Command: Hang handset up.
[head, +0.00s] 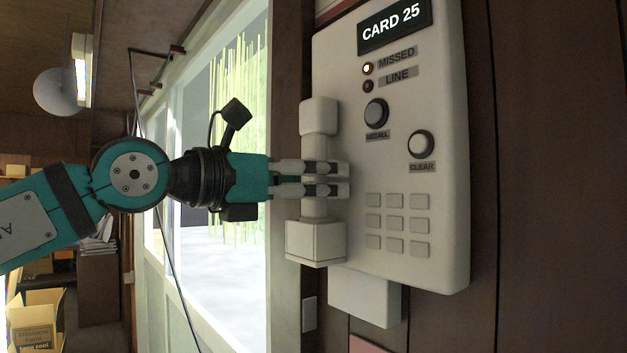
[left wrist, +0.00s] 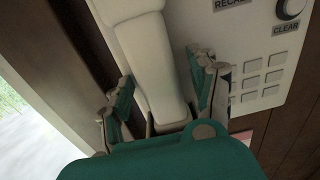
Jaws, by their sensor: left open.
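The white handset (head: 318,222) stands upright along the left side of the white wall phone panel (head: 440,230). It looks seated against the panel, but I cannot tell whether it touches its cradle. My left gripper (head: 338,179) comes in from the left at the handset's middle, its fingers across the grip. In the left wrist view the handset (left wrist: 150,65) runs between the two open fingers of my left gripper (left wrist: 165,105), with a gap showing on the right side. The fingers hide part of the handset's grip. My right gripper is not in view.
The panel has a CARD 25 display (head: 394,24), a lit MISSED lamp (head: 368,68), two round knobs and a keypad (head: 397,222). A white box (head: 365,298) sits under it. A window (head: 235,130) is at the left. A cardboard box (head: 38,322) stands at lower left.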

